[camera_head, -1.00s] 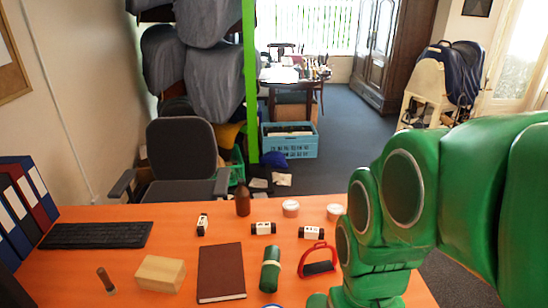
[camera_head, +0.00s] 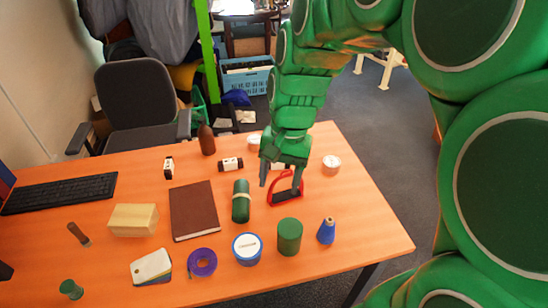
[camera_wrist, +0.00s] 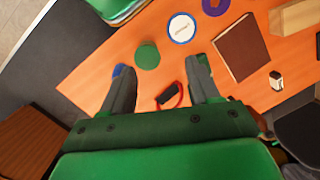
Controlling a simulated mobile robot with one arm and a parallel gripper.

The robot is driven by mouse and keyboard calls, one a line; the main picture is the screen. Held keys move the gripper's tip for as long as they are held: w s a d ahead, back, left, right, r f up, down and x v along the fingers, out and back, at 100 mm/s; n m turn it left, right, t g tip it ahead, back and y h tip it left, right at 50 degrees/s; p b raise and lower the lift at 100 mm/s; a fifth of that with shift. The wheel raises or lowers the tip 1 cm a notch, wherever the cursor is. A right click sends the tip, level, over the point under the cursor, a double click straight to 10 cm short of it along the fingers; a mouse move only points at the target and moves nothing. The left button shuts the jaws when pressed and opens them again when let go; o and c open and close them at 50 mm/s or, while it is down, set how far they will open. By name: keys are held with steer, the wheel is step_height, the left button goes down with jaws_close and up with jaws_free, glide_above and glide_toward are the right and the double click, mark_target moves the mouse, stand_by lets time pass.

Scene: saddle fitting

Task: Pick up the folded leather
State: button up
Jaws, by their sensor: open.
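In the wrist view the stirrup (camera_wrist: 171,98) appears between the fingers of my gripper (camera_wrist: 161,78). I cannot tell whether they touch.
A wooden block (camera_head: 133,220) lies left of the brown rectangle. In front are a purple tape roll (camera_head: 202,262), a blue-rimmed tin (camera_head: 247,249), a green cylinder (camera_head: 289,237) and a blue cone (camera_head: 326,231). A keyboard (camera_head: 60,193) and chair (camera_head: 140,105) are at the left and back.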

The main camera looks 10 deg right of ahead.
steer(key=w+f+m, duration=0.3)
steer(key=w, duration=0.7)
steer(key=m+t+y, duration=0.2)
steer(key=m+y, duration=0.1)
steer(key=m, duration=0.9)
glide_above(278, 164)
steer(key=w+d, duration=0.1)
steer(key=d, duration=0.1)
step_height(278, 164, down, 19)
steer(key=shift+a+f, duration=0.15)
steer(key=shift+f, duration=0.05)
steer(key=shift+w+d+f, duration=0.2)
steer(key=shift+w+f, duration=0.05)
steer(key=shift+f, duration=0.2)
steer(key=shift+x, duration=1.1)
steer(key=shift+h, duration=0.3)
steer(key=shift+s+d+f+x, duration=0.1)
steer(key=shift+d+x, duration=0.1)
steer(key=shift+x, duration=0.7)
steer(key=shift+s+d+f+x, duration=0.1)
steer(key=shift+d+x, duration=0.05)
steer(key=shift+x, duration=0.75)
steer(key=shift+s+d+f+x, duration=0.1)
steer(key=shift+d+x, duration=0.1)
steer(key=shift+x, duration=0.75)
steer(key=shift+r, duration=0.15)
steer(key=shift+c, duration=0.2)
